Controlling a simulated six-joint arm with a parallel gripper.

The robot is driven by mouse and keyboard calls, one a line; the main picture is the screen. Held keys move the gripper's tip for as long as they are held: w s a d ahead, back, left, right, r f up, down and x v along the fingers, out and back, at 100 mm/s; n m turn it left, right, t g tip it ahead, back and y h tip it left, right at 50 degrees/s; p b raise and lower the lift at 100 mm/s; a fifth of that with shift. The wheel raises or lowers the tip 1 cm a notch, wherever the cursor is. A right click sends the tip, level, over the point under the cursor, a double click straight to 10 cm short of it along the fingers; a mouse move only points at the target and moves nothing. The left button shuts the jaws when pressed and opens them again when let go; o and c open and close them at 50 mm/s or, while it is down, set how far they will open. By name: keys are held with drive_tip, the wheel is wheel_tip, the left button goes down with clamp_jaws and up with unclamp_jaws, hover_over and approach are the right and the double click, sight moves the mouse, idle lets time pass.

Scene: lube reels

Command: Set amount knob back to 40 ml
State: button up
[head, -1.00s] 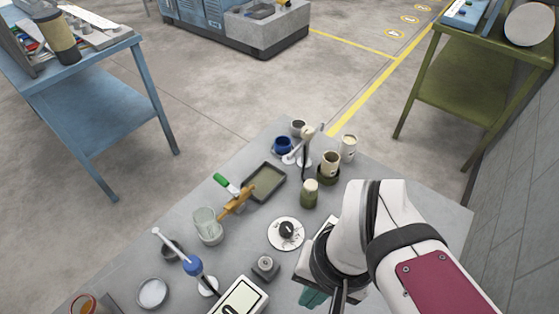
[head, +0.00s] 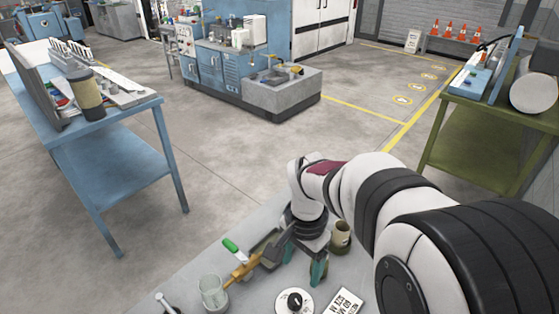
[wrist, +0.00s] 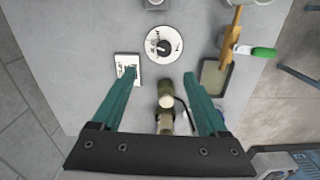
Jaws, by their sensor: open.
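A round white dial (head: 283,303) with a black knob (head: 295,300) sits near the bottom edge of the head view. In the wrist view the dial (wrist: 152,37) and its knob (wrist: 164,46) lie beyond my fingertips, at top middle. The scale is too small to read. My gripper (head: 296,268) is open, pointing down over the table behind the dial and apart from it. In the wrist view its teal fingers (wrist: 160,78) are spread, with a green bottle with a cream top (wrist: 166,88) showing between and below them.
A white printed card (head: 345,302) lies beside the dial.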

sight(296, 299)
drive_tip(key=f, duration=0.5)
drive_tip(key=w+f, duration=0.1)
drive_tip(key=f, duration=1)
drive_tip(key=shift+w+a+f, duration=0.1)
drive_tip(key=shift+w+f, duration=0.05)
drive_tip(key=shift+f, duration=0.2)
clamp_jaws()
